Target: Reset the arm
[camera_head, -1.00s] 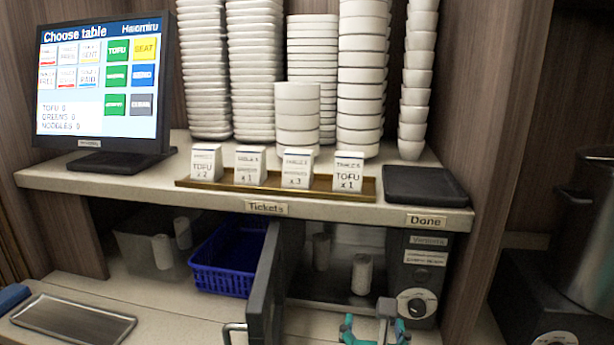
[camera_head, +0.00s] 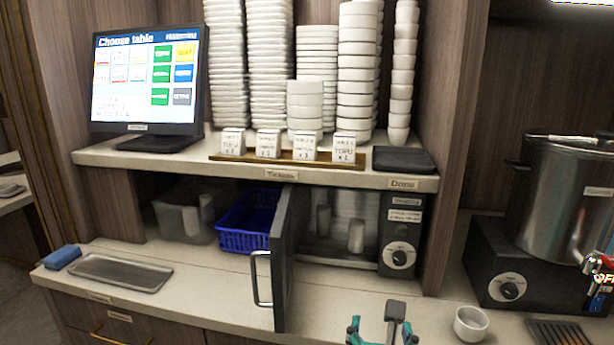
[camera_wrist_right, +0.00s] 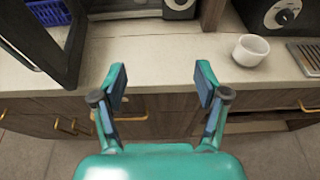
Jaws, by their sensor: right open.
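My right gripper (camera_head: 381,328) is at the bottom edge of the head view, in front of the lower counter. In the right wrist view its teal fingers with blue pads (camera_wrist_right: 160,82) stand wide apart with nothing between them. Beyond them are the front edge of the counter and the drawer fronts. My left gripper is in neither view.
An open dark door (camera_head: 283,262) with a metal handle juts out over the counter (camera_head: 215,285), left of my right gripper. A white bowl (camera_head: 471,324) stands to the right. A steel pot (camera_head: 568,195) is farther right. A metal tray (camera_head: 120,272) lies left.

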